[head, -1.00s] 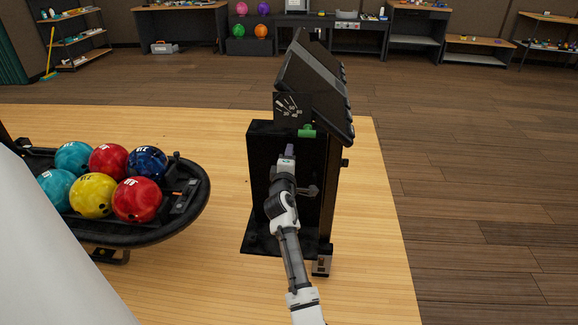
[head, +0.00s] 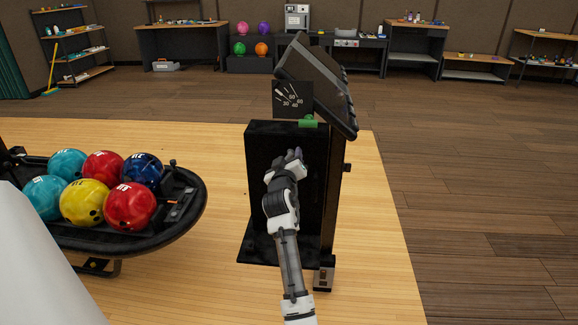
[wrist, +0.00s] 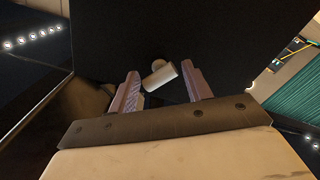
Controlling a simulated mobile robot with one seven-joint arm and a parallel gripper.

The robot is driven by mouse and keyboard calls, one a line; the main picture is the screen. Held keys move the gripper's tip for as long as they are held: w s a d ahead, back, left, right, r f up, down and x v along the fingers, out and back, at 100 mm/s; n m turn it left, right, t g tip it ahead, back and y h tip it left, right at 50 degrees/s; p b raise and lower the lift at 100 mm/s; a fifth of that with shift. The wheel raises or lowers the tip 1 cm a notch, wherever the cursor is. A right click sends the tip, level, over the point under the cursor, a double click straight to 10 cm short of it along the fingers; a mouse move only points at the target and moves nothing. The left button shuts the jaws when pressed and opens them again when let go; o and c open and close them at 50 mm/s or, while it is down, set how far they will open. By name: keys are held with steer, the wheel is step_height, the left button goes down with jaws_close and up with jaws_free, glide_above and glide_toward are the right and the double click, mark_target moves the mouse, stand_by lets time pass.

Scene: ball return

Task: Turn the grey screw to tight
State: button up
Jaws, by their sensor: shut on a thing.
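The grey screw (wrist: 160,77) shows in the wrist view as a pale grey T-shaped or angled cylinder on a dark panel, tilted between my two purple-grey fingers. My gripper (wrist: 161,90) is shut on it. In the head view my gripper (head: 294,156) is up against the front of the black housing (head: 262,145) and hides the screw. A black plate with a white-marked scale (head: 292,99) stands on top of the housing. A green piece (head: 308,122) sits at the housing's top edge, just below the scale. How tight the screw is cannot be told.
The housing stands on a light wooden surface (head: 370,250). A black ball rack (head: 180,215) with several bowling balls is to the left. A slanted black panel (head: 320,85) rises above the housing. Bare wood lies between rack and housing.

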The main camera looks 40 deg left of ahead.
steer(key=m+b, duration=0.5)
steer(key=m, duration=0.6)
steer(key=shift+b, duration=0.35)
steer(key=o, duration=0.9)
steer(key=v, duration=1.3)
steer(key=shift+s+d, duration=0.25)
steer(key=shift+s, duration=0.05)
